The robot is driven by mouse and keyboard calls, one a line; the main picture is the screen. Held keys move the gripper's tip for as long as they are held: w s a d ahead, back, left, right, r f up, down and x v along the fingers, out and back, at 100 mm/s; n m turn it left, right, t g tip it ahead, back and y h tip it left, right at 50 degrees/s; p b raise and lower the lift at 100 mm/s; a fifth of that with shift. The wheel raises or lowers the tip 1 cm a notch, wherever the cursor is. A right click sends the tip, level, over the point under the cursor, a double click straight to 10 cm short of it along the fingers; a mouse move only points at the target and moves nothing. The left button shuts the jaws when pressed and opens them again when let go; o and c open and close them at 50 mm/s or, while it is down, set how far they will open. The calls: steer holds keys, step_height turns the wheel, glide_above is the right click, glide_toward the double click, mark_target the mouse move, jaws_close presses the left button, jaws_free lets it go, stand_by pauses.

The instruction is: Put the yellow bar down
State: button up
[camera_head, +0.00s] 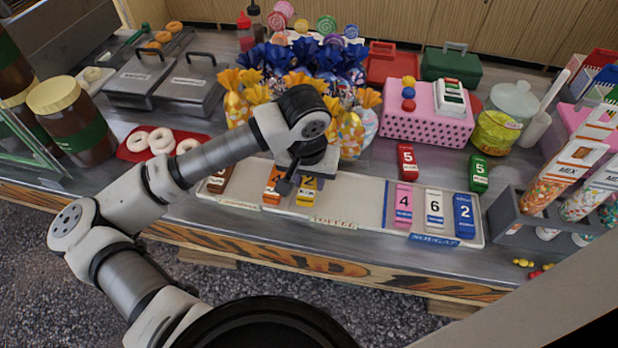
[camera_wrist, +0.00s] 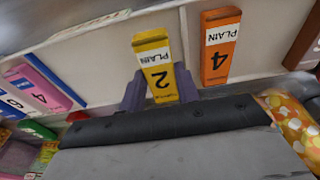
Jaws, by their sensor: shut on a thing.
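The yellow bar (camera_head: 306,195), marked 2 and PLAIN, is between the fingers of my gripper (camera_head: 298,178), which is shut on it. In the wrist view the yellow bar (camera_wrist: 152,58) stands out beyond the purple-grey fingers of my gripper (camera_wrist: 160,94). The bar is at the long pale tray (camera_head: 345,205), beside the orange bar (camera_head: 273,186) marked 4. I cannot tell whether it touches the tray floor. The orange bar (camera_wrist: 220,48) is close by but apart in the wrist view. My wrist hides part of the yellow bar in the head view.
A brown bar (camera_head: 217,182) lies left on the tray; pink (camera_head: 403,203), white (camera_head: 434,209) and blue (camera_head: 464,216) bars lie right. The tray's middle is bare. Wrapped sweets (camera_head: 352,135) stand close behind. Red (camera_head: 407,161) and green (camera_head: 478,172) bars lie behind the tray.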

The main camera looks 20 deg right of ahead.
mark_target(308, 190)
steer(key=shift+f+b, duration=0.35)
steer(key=shift+b, duration=0.2)
steer(key=o, duration=1)
steer(key=shift+r, duration=0.15)
steer(key=shift+r+p, duration=0.45)
steer(key=shift+p, duration=0.5)
step_height(308, 190, up, 12)
steer(key=s+a+b, duration=0.1)
steer(key=shift+s, duration=0.25)
